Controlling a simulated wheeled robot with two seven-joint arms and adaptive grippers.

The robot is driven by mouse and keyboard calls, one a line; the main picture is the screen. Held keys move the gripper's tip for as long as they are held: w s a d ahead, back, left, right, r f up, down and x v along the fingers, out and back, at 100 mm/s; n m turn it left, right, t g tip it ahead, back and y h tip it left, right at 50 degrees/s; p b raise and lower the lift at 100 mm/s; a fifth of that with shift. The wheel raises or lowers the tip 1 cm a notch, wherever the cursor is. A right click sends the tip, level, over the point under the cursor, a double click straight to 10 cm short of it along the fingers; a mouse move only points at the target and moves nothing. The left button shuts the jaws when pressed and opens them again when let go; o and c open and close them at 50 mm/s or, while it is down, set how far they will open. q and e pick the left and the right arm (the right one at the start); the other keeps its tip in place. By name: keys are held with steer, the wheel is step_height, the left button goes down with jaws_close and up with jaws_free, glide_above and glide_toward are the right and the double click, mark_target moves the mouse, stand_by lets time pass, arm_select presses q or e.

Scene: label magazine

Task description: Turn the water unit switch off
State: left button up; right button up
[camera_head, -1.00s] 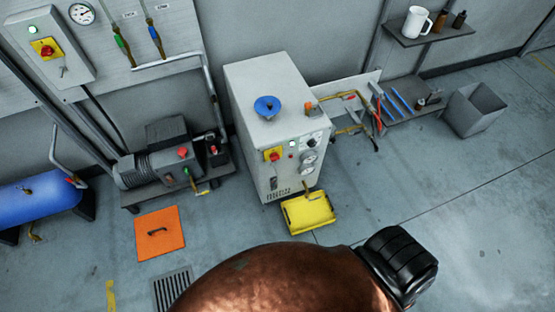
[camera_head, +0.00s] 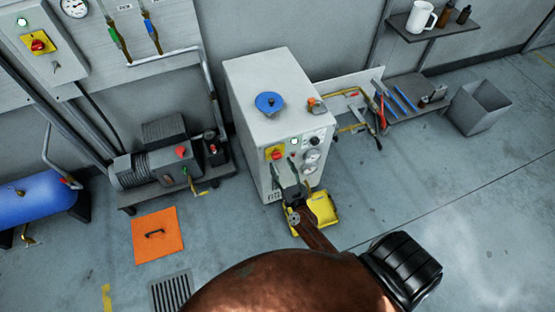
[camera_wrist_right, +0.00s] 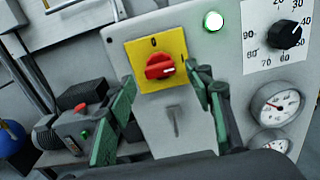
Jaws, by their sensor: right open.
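The water unit (camera_head: 290,130) is a pale grey cabinet in the middle of the head view. Its switch (camera_head: 275,154) is a red knob on a yellow plate on the front panel. In the right wrist view the red knob (camera_wrist_right: 160,66) lies about level, its white mark toward the right, below a "0" on the plate. My right gripper (camera_head: 285,168) is open and empty in front of the panel. In the wrist view its green-padded fingers (camera_wrist_right: 161,78) stand apart on either side of the knob; contact cannot be told. My left gripper is not in view.
A lit green lamp (camera_wrist_right: 213,21), a black dial (camera_wrist_right: 285,35) and gauges (camera_wrist_right: 276,103) are right of the switch. A grey latch (camera_wrist_right: 174,120) sits below it. A yellow tray (camera_head: 325,217) lies at the cabinet's foot. A similar red-yellow switch (camera_head: 38,43) is on the wall box.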

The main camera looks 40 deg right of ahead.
mark_target(277, 156)
steer(key=shift+x, duration=2.05)
steer(key=shift+c, duration=0.3)
steer(key=shift+a, duration=0.1)
steer(key=c, duration=1.1)
